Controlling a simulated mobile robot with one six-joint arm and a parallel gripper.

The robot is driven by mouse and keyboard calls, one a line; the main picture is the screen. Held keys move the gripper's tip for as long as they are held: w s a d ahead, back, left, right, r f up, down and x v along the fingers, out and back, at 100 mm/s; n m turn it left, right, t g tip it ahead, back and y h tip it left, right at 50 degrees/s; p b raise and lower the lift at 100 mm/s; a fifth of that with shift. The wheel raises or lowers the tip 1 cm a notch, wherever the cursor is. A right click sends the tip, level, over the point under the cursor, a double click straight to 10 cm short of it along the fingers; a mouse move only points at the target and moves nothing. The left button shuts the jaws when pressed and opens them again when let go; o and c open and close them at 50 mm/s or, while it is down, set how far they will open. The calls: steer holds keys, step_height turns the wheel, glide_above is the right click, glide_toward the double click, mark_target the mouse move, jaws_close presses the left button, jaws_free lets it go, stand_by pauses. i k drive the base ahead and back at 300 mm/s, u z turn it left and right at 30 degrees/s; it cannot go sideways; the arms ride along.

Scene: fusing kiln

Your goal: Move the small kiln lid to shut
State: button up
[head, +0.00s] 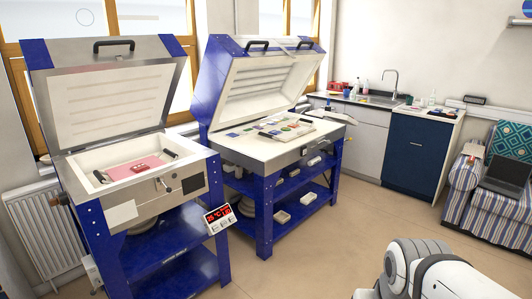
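The small kiln (130,202) stands at the left of the head view on a blue frame. Its lid (112,97) is open, tilted up and back, with the white ribbed inner face showing. A black handle (113,45) sits on the lid's top edge. Inside the kiln's white chamber lies a pink sheet (133,168) with a small red piece on it. A latch shows on the kiln's front. My gripper is not in view; only white and grey links of my arm show at the lower right, well apart from the kiln.
A larger kiln (272,182) with its lid raised stands to the right, holding coloured pieces. A red-lit controller (218,215) hangs at the small kiln's front right. A sink counter (370,97), navy cabinet and striped armchair (490,185) stand further right. The floor in front is clear.

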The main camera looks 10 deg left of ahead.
mark_target(88, 92)
steer(key=u, duration=0.75)
steer(key=i, duration=1.25)
steer(key=u, duration=0.55)
steer(key=i, duration=1.8)
steer(key=u, duration=0.1)
